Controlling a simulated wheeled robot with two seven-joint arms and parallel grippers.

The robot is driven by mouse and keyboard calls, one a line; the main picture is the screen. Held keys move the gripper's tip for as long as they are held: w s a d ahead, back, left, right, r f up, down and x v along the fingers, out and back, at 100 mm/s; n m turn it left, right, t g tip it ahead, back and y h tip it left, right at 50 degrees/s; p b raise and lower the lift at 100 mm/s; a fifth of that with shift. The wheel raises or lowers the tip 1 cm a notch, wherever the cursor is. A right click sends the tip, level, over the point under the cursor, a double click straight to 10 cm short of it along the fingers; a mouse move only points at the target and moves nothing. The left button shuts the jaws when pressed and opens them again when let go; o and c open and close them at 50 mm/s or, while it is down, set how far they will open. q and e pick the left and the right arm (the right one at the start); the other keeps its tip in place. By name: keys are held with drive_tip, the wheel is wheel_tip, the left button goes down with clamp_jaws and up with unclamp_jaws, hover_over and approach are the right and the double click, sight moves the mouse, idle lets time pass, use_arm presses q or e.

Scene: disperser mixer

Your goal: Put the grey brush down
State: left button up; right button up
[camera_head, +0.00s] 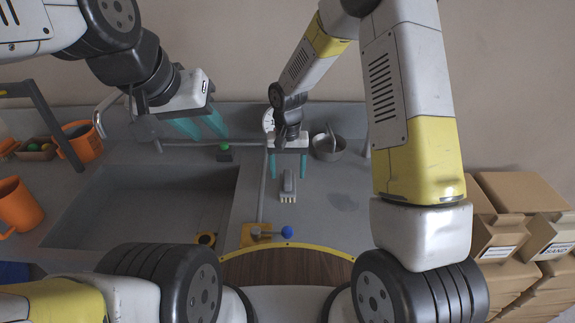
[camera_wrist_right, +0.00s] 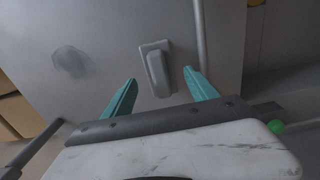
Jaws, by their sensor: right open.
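The grey brush (camera_head: 288,186) lies on the grey worktop, right of the sink. In the right wrist view the brush (camera_wrist_right: 157,70) lies beyond and between the spread teal fingers, with a gap on both sides. My right gripper (camera_head: 288,168) is open and empty, just behind the brush in the head view; the same gripper (camera_wrist_right: 160,76) shows open in the wrist view. My left gripper (camera_head: 203,128) is open and empty above the back edge of the sink, its teal fingers apart.
The sink (camera_head: 140,195) is a wide recess on the left. A metal bowl (camera_head: 329,148) stands back right. A yellow block with a blue ball (camera_head: 287,232) lies at the front. Orange mugs (camera_head: 18,206) stand left, cardboard boxes (camera_head: 525,192) right.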

sight(288, 177)
wheel_tip(288, 177, up, 6)
drive_tip(key=shift+f, duration=0.25)
drive_tip(key=s+d+r+t, duration=0.1)
drive_tip(key=s+d+r, duration=0.15)
drive_tip(key=r, duration=0.25)
drive_tip(key=s+d+r+t+y, duration=0.1)
drive_tip(key=s+d+r, duration=0.15)
drive_tip(key=r, duration=0.25)
drive_tip(key=s+d+r+t, duration=0.1)
drive_tip(key=s+d+r, duration=0.1)
drive_tip(key=d+r, duration=0.3)
drive_tip(key=s+d+r+t, duration=0.1)
drive_tip(key=s+d+r, duration=0.1)
drive_tip(key=s, duration=0.5)
drive_tip(key=s+d+r+t+y, duration=0.1)
drive_tip(key=s+d+r+t, duration=0.1)
drive_tip(key=s+r, duration=0.3)
drive_tip(key=shift+s+d+r+n, duration=0.15)
drive_tip(key=shift+s+r+n, duration=0.15)
drive_tip(key=shift+s, duration=0.8)
drive_tip(key=shift+o, duration=0.4)
